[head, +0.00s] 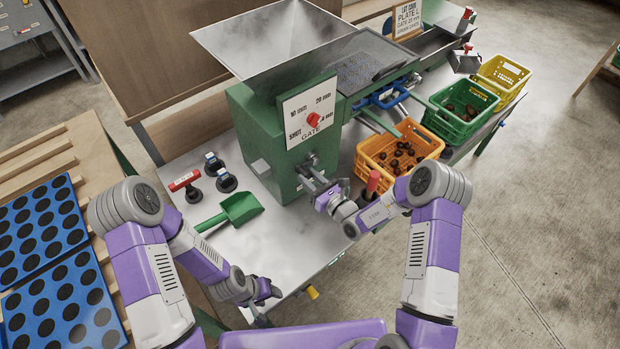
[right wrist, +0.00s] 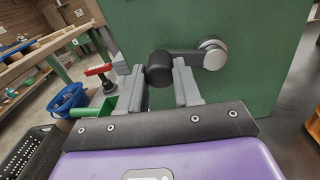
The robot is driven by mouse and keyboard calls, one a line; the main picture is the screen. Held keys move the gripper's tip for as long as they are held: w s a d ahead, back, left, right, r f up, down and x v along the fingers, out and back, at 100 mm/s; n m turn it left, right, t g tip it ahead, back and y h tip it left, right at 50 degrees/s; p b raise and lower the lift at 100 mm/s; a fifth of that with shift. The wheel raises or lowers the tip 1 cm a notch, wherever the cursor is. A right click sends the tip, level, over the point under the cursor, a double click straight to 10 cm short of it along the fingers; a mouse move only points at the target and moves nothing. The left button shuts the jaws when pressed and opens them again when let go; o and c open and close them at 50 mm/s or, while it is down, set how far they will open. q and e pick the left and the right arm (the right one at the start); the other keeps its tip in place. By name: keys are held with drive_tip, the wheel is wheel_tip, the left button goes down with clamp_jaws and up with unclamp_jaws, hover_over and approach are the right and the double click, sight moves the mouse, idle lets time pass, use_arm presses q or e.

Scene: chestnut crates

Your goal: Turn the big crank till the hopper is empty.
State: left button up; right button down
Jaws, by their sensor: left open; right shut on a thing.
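The green machine (head: 265,130) carries a grey metal hopper (head: 285,30). The hopper's visible inner walls are bare; its bottom is partly hidden. The big crank (head: 309,170) is on the machine's front face. In the right wrist view its dark arm (right wrist: 184,57) runs left from a round metal hub (right wrist: 212,53) to a black grip (right wrist: 159,68). My right gripper (right wrist: 163,88) is shut on this grip, fingers on either side. It also shows in the head view (head: 318,188). My left gripper (head: 268,292) is open and empty near the bench's front edge.
Orange (head: 372,163) and green (head: 450,128) crates hold brown chestnuts; a yellow crate (head: 512,73) stands beyond. A green scoop (head: 235,210) and black-based clamps (head: 227,182) lie left of the machine.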

use_arm(q)
drive_tip(key=shift+r, duration=0.15)
use_arm(e)
drive_tip(key=shift+r, duration=0.1)
use_arm(q)
drive_tip(key=shift+r+p, duration=3)
drive_tip(key=shift+p, duration=0.1)
use_arm(e)
drive_tip(key=shift+w+d+r+m, duration=0.25)
drive_tip(key=shift+r+m, duration=0.3)
drive_tip(key=shift+m, duration=0.6)
drive_tip(key=shift+w+d+r+m, duration=0.1)
drive_tip(key=shift+d+r+m, duration=0.4)
drive_tip(key=shift+m, duration=0.7)
drive_tip(key=shift+w+d+r+m, duration=0.2)
drive_tip(key=shift+r+m, duration=0.45)
drive_tip(key=shift+m, duration=0.5)
